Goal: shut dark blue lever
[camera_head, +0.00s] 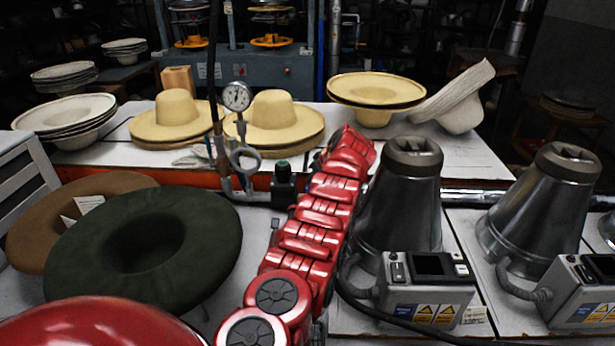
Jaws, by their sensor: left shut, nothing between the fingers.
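I cannot clearly make out a dark blue lever in the head view. A thin blue upright bar (322,62) stands beside the press at the back, but I cannot tell whether it is a lever. My left arm is red and reaches up through the middle of the view. My left gripper (350,149) is at its far end, over the worktable, shut and empty; its fingers are hard to make out. It shows to the left of the nearer metal cone and apart from the blue bar. My right gripper is not in view.
A pressure gauge (236,96) on pipes and a black, green-topped fitting (284,180) stand left of my arm. Two metal cones (398,205) (545,205) with control boxes are at the right. Straw hats (279,116) line the table; dark felt hats (150,245) lie near left.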

